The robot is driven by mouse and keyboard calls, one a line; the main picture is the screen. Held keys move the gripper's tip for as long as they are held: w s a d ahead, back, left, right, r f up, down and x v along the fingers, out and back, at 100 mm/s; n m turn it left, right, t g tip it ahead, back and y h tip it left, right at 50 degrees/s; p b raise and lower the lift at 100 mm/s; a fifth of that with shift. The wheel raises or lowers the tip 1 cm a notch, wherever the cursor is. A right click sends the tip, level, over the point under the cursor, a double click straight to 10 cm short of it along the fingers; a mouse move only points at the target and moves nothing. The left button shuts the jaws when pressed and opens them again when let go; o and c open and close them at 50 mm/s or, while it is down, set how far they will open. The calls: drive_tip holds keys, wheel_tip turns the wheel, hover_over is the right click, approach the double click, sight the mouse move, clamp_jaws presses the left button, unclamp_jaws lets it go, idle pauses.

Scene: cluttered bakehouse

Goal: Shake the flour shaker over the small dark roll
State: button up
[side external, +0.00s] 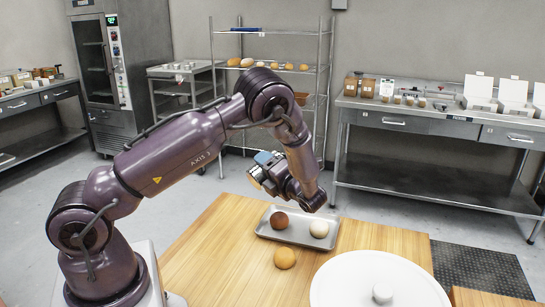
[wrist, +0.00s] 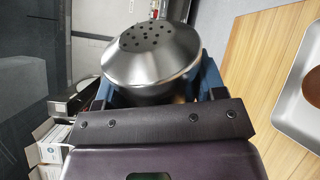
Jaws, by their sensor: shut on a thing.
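My gripper (side external: 268,166) is raised above the back left of the wooden table. In the wrist view its blue fingers (wrist: 158,88) are shut on the flour shaker (wrist: 152,48), a metal body with a domed top full of dark holes. The shaker is hard to make out in the side view, and its exact tilt is unclear. The small dark roll (side external: 279,220) sits on the left part of a metal tray (side external: 298,238), lower and slightly right of my gripper. Part of the dark roll (wrist: 313,90) shows at the wrist view's right edge. I see no flour falling.
A pale roll (side external: 319,229) shares the tray. A golden roll (side external: 285,258) lies on the table (side external: 215,262) in front of it. A large white round lid with a knob (side external: 350,282) is at the front right. Shelves and benches stand behind, clear of the table.

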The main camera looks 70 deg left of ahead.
wheel_tip(320, 180, down, 4)
drive_tip(key=m, duration=0.7)
drive_tip(key=shift+s, duration=0.1)
drive_tip(key=f+m, duration=0.1)
drive_tip(key=m, duration=0.1)
drive_tip(key=f+m, duration=0.1)
drive_tip(key=m, duration=0.1)
drive_tip(key=shift+w+f, duration=0.1)
drive_tip(key=shift+w, duration=0.1)
wheel_tip(320, 180, up, 7)
drive_tip(key=n, duration=0.9)
drive_tip(key=shift+f, duration=0.2)
drive_tip(key=shift+r+n, duration=0.25)
drive_tip(key=shift+n, duration=0.45)
